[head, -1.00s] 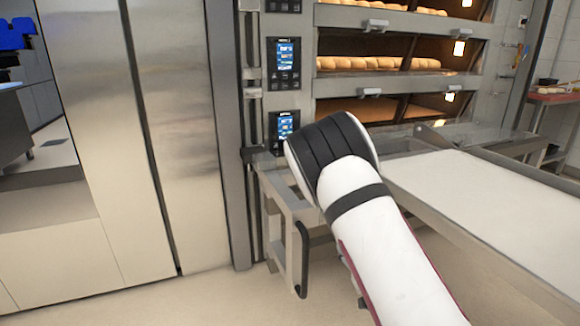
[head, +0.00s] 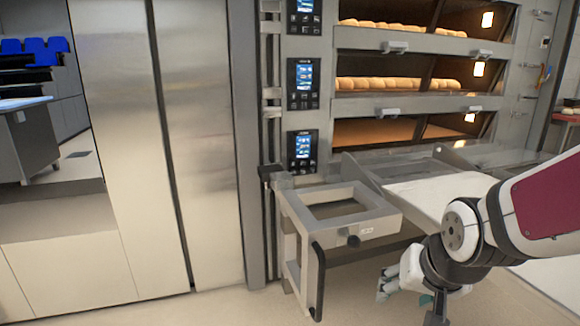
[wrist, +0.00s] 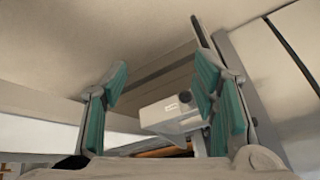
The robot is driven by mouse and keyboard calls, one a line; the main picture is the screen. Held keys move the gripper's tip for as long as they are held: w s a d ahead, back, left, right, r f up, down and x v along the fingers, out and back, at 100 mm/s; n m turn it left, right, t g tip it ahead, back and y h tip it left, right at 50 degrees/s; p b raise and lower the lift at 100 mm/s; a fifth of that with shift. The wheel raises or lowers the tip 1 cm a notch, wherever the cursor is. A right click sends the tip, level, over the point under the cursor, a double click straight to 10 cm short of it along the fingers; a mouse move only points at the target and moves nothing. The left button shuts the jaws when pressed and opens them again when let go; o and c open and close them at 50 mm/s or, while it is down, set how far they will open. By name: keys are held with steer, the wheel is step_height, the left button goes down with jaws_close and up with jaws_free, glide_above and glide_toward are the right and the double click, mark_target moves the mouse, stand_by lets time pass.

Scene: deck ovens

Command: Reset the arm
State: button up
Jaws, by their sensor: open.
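My gripper (wrist: 160,105) is open and empty in the wrist view, its two teal-padded fingers apart on either side. In the head view my gripper (head: 410,290) is at the lower right, below my arm's elbow and partly hidden by it. It is low, to the right of the loader frame's dark handle, and appears to touch nothing.
The deck oven has control screens (head: 303,85) and lit decks with loaves (head: 398,84). A grey loader frame (head: 380,223) with a dark handle (head: 318,280) stands before it, beside a pale loading belt (head: 425,197). Steel panels (head: 195,130) stand left.

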steer(key=s+a+r+n+g+p, duration=0.1)
steer(key=s+r+n+g, duration=0.2)
steer(key=s, duration=1)
steer(key=s+r+g, duration=0.3)
steer(key=s+r, duration=0.2)
steer(key=s, duration=0.8)
step_height(320, 180, up, 32)
steer(key=t+p, duration=0.4)
steer(key=p, duration=2.6)
steer(key=shift+w+d, duration=0.15)
